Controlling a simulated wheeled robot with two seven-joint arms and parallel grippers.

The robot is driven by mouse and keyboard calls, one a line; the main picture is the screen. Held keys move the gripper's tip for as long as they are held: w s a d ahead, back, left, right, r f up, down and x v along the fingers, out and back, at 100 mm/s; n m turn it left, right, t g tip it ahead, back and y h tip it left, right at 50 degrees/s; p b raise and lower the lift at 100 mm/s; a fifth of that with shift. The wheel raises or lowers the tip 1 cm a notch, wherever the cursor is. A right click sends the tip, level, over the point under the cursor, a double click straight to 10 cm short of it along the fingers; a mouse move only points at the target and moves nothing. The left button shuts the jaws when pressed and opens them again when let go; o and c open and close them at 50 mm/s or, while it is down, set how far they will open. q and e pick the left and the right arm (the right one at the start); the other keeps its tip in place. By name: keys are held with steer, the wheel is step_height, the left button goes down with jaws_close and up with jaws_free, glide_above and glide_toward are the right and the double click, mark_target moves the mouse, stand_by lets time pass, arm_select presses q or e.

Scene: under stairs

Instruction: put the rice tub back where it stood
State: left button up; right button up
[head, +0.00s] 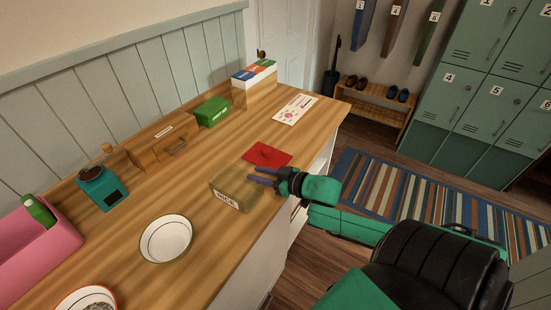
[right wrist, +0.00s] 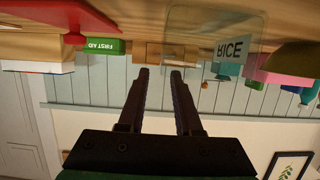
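The rice tub (head: 228,182) is a see-through box with a white RICE label, standing on the wooden counter near its front edge. It also shows in the right wrist view (right wrist: 192,35), which is upside down, to the right of the fingers. My right gripper (head: 262,175) is beside the tub's right end, its fingers pointing left. In the right wrist view its two fingers (right wrist: 160,71) are parted with nothing between them. Whether a fingertip touches the tub cannot be told. My left gripper is not in view.
A red mat (head: 267,154) lies bare behind my right gripper. Bare counter lies between bowl and drawer box.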

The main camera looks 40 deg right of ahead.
steer(key=v, duration=0.7)
steer(key=shift+p, duration=0.35)
